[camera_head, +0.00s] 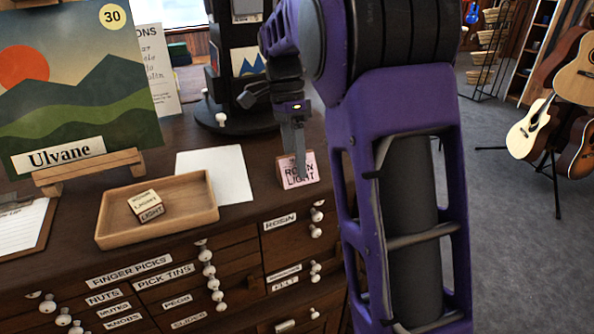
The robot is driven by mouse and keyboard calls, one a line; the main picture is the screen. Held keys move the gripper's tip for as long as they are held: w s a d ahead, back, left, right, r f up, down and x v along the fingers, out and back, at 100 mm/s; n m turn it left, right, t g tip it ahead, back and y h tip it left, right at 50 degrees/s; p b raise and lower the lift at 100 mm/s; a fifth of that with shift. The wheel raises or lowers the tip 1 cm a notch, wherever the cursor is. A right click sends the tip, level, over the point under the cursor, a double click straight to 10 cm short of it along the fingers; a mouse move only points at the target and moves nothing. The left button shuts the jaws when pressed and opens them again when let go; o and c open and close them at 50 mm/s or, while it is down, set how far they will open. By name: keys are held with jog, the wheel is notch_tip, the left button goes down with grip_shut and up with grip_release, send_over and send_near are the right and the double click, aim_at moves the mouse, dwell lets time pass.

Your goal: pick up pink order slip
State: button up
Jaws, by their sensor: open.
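The pink order slip (311,166) stands upright near the right end of the dark wooden counter, lettered "ROSIN LIGHT", with a small brown block or holder at its left edge. My gripper (299,165) points down at the slip, its grey fingers overlapping the slip's upper middle in the camera_head view. It is open. The fingers hide part of the lettering, and I cannot tell whether they touch the slip or straddle it.
A wooden tray (107,226) holds small boxes marked "LIGHT" (149,212). A blank white sheet (228,177) lies behind it. A dark display stand (240,113) rises behind my gripper. The "Ulvane" picture (70,115) stands at left. Guitars (530,130) stand beyond the counter at right.

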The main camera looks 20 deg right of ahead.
grip_shut()
jog(key=shift+r, duration=0.1)
